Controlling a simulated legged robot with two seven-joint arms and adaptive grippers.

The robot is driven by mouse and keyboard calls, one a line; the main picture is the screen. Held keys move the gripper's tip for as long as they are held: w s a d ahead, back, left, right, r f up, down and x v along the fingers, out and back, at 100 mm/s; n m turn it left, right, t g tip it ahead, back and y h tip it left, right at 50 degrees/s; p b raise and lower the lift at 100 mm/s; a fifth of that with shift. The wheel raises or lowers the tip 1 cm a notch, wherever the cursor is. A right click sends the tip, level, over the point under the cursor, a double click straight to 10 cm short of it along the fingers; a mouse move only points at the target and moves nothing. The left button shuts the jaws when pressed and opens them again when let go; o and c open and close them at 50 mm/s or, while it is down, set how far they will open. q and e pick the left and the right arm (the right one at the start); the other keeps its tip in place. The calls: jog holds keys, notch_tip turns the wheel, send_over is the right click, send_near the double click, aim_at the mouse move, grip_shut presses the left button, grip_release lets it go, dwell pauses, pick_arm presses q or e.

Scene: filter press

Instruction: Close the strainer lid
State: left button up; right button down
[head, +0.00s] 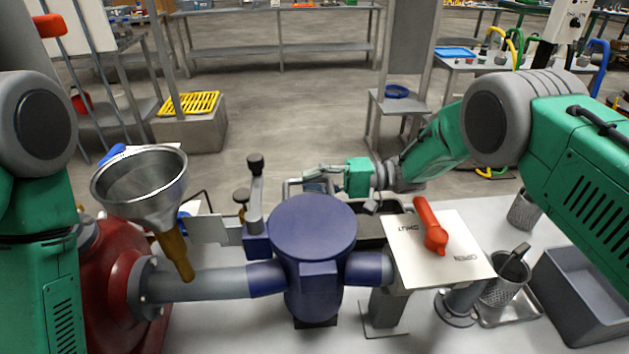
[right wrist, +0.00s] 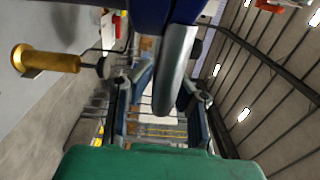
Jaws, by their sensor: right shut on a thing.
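The blue strainer body (head: 314,285) stands in a grey pipe line on the bench in the head view. Its round blue lid (head: 312,222) lies over the top; whether it is seated tightly cannot be told. An upright clamp arm with a black knob (head: 255,165) stands left of the lid. My right gripper (head: 303,186) is behind the lid, coming from the right. In the right wrist view its fingers (right wrist: 163,95) are on either side of a silver bar handle (right wrist: 176,68) next to blue metal, shut on it. My left gripper is out of view.
A steel funnel (head: 140,190) stands left of the strainer. A plate with a red lever (head: 432,228) is to the right, with a mesh basket (head: 500,291) and a grey bin (head: 575,290) beyond. A brass knob (right wrist: 50,60) shows in the wrist view.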

jog(key=shift+a+f, duration=0.15)
jog(key=shift+a, duration=0.05)
jog(key=c, duration=1.8)
grip_release()
jog(key=shift+o, duration=1.2)
jog(key=shift+a+f, duration=0.1)
jog(key=shift+f, duration=0.05)
jog(key=shift+w+a, duration=0.1)
jog(key=shift+w, duration=0.1)
jog(key=shift+a, duration=0.1)
jog(key=shift+s, duration=0.1)
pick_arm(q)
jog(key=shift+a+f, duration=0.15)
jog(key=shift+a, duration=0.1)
pick_arm(e)
jog(key=d, duration=0.7)
jog(key=shift+d, duration=0.15)
